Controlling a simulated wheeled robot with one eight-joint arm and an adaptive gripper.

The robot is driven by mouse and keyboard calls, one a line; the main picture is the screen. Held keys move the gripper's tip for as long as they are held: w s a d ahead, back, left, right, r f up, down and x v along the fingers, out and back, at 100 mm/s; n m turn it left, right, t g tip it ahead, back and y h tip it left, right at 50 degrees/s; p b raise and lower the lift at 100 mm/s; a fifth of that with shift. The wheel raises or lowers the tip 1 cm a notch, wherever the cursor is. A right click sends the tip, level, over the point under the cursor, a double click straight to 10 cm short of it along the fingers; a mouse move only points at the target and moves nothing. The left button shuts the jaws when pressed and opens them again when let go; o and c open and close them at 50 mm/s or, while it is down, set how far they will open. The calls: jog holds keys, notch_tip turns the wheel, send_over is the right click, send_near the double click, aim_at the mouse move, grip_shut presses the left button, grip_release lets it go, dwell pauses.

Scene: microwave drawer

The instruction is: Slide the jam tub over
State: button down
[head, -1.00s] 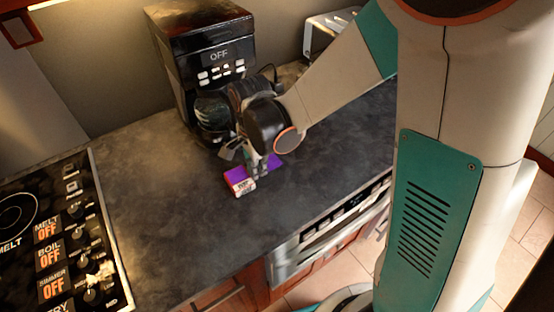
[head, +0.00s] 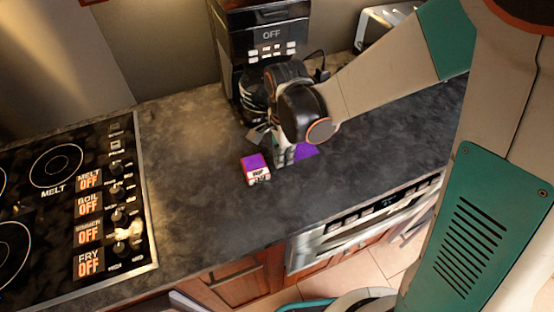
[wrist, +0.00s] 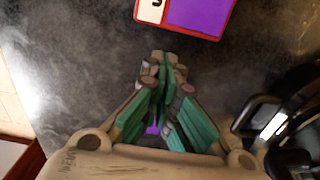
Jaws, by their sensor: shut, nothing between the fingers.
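A small tub with a purple top, red edges and a white label (head: 256,169) sits on the dark counter. It also shows at the top edge of the wrist view (wrist: 200,12), cut off by the frame, beyond my fingertips. My gripper (head: 281,160) points down close to the counter just right of the tub, with a small gap between them. Its fingers are shut and empty in the wrist view (wrist: 162,60). A second purple item (head: 306,151) shows right of my gripper, partly hidden by it. I cannot tell which purple item is the jam.
A black coffee maker (head: 262,45) stands behind my gripper, and a toaster (head: 382,24) is at the back right. A stove with knobs (head: 75,205) is at the left. The counter between the stove and the tub is clear.

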jog(key=shift+w+d+r, duration=0.15)
jog(key=shift+d+r, duration=0.05)
jog(key=shift+d, duration=0.2)
jog(key=shift+w+d+r, duration=0.1)
jog(key=shift+d+r, duration=0.1)
jog(key=shift+d, duration=0.2)
notch_tip(320, 180, up, 9)
jog(key=p, duration=0.4)
jog(key=s+d+r+n+t+b, duration=0.2)
jog(key=s+d+r+n+t, duration=0.5)
jog(key=s+d+n, duration=0.5)
jog(key=r+n, duration=0.2)
jog(key=shift+d+n, duration=0.2)
jog(key=shift+n, duration=0.2)
jog(key=shift+a, duration=0.1)
